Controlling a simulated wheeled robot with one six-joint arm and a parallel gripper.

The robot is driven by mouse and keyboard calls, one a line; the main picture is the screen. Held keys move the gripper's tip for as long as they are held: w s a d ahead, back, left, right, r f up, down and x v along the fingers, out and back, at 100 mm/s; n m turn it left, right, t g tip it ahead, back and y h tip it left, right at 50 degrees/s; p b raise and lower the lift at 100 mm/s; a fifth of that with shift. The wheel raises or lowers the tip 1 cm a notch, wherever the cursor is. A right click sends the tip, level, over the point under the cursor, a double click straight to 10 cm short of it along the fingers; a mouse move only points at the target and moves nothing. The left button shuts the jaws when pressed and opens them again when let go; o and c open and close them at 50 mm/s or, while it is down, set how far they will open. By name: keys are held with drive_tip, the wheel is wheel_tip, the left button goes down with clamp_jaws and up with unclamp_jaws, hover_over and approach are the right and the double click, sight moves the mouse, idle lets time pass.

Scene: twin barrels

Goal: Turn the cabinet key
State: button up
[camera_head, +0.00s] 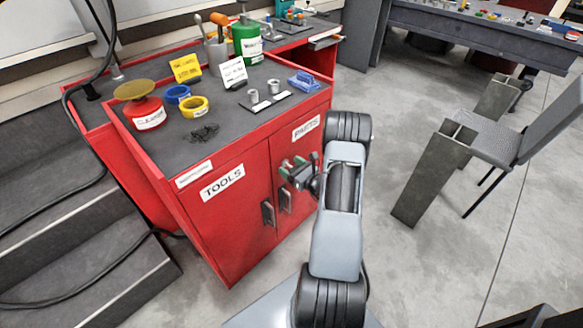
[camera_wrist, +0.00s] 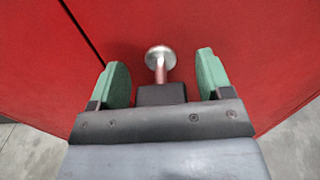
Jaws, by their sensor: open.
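The red cabinet (camera_head: 240,250) has two doors, labelled TOOLS and PARTS. My gripper (camera_head: 292,170) is at the upper part of the right door, near the door handles. In the wrist view my gripper (camera_wrist: 165,76) is open, with one green finger on each side of a round silver lock fitting (camera_wrist: 160,54). A short coppery shaft, which looks like the cabinet key (camera_wrist: 161,73), sticks out from the fitting between the fingers. Both fingers look apart from it. A dark block covers the shaft's near end; I cannot tell whether it belongs to the key or my gripper.
Two dark door handles (camera_head: 268,212) are left of my gripper. The cabinet top holds a red can (camera_head: 145,112), tape rolls (camera_head: 194,107), a green bottle (camera_head: 247,42) and small parts. Steps (camera_head: 75,235) stand at left, a chair (camera_head: 490,140) at right. Floor between is clear.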

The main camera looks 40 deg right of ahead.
drive_tip(key=shift+c, duration=0.4)
drive_tip(key=c, duration=0.8)
drive_tip(key=shift+c, duration=0.2)
